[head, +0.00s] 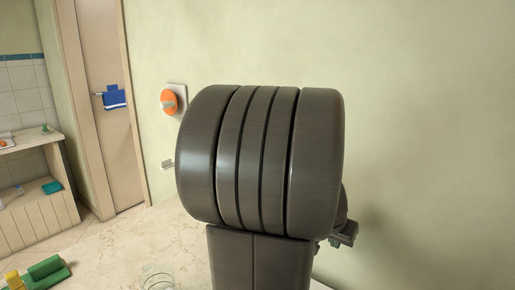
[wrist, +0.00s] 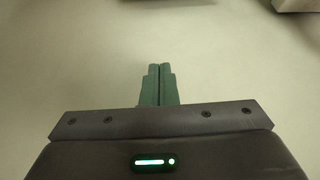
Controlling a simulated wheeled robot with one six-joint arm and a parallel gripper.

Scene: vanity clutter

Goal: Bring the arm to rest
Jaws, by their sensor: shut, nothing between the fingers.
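My gripper (wrist: 157,70) shows in the wrist view with its two green fingers together and nothing between them. It points at a plain pale surface and touches nothing that I can see. In the head view my dark arm fills the middle and hides much of the wall and counter behind it. The gripper's fingers cannot be made out there.
A marble-like surface (head: 110,250) spreads at the lower left, with a clear glass (head: 158,281) at its bottom edge. Green and yellow objects (head: 42,272) lie at the lower left corner. An orange round fixture (head: 172,101) is on the wall. A door (head: 105,60) stands left.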

